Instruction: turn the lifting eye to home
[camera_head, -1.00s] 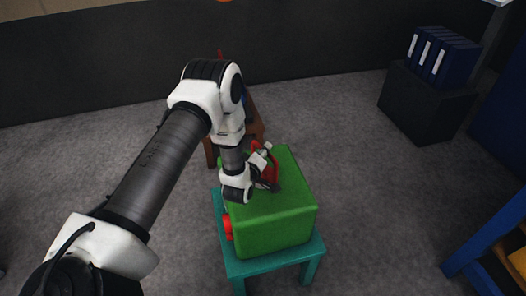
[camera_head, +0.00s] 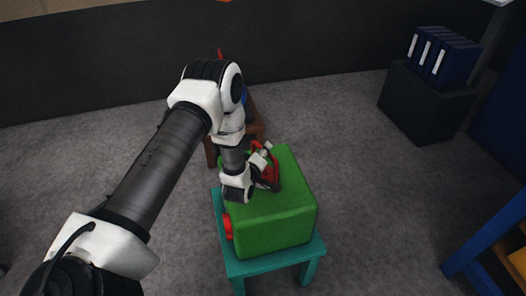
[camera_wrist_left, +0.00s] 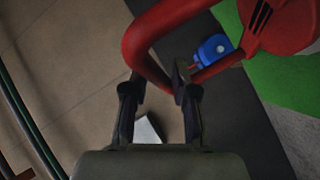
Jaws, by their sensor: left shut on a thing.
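The lifting eye is a red ring (camera_head: 270,176) on top of a green block-shaped casting (camera_head: 277,222). In the left wrist view the red ring (camera_wrist_left: 143,45) looms large, curving across the fingers, with its round slotted base (camera_wrist_left: 283,22) at the upper right. My left gripper (camera_head: 262,163) is at the eye, above the casting's top. In the wrist view the left gripper (camera_wrist_left: 158,88) has its two fingers on either side of the ring's bar, shut on it. The wrist partly hides the eye in the head view. My right gripper is not in view.
The casting stands on a teal stand (camera_head: 275,263). A red round part (camera_head: 227,227) sticks out of its left side. A brown table (camera_head: 211,153) stands behind. A dark box with blue binders (camera_head: 444,60) is at the back right, a blue frame (camera_head: 490,240) at right. Grey floor between is clear.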

